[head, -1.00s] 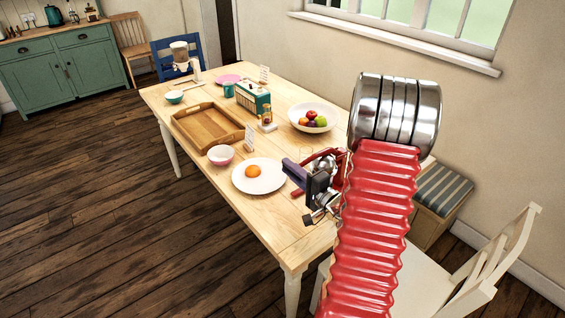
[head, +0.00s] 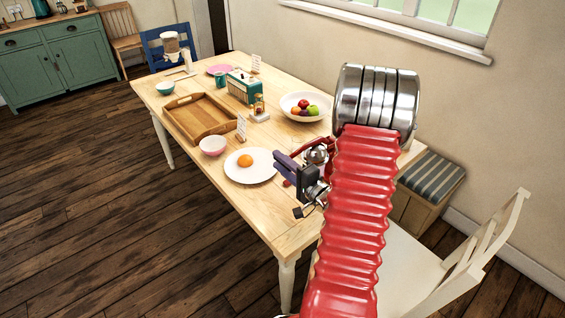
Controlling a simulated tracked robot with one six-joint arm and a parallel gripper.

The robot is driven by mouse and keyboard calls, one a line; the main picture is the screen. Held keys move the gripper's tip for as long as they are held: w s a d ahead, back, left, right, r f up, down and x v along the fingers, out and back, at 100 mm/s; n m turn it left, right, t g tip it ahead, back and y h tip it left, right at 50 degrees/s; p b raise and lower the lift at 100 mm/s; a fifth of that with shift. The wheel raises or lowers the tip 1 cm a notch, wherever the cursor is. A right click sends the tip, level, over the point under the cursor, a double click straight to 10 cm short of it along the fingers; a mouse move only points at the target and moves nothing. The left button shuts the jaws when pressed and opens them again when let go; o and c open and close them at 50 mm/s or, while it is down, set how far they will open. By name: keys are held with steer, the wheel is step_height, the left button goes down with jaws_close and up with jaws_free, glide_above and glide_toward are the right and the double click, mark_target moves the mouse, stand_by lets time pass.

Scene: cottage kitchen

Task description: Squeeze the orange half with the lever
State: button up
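An orange half (head: 245,160) lies on a white plate (head: 265,174) near the front of the wooden table. My gripper (head: 288,168), dark purple and black, hangs just right of the plate, apart from the orange. Its fingers are seen side-on, so I cannot tell whether it is open or shut. My red, ribbed arm hides the table's right front part. A small red patch shows behind the gripper; I cannot tell what it belongs to. I cannot make out a lever press for certain.
Farther back are a wooden tray (head: 186,138), a teal radio (head: 242,87), a fruit bowl (head: 289,103) and a dispenser-like stand (head: 188,60). A white chair (head: 470,255) stands at right. The table's front corner is clear.

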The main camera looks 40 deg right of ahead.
steer(key=shift+o, duration=0.8)
steer(key=shift+s, duration=0.1)
steer(key=s+a, duration=0.1)
steer(key=s, duration=1.2)
steer(key=shift+s, duration=0.3)
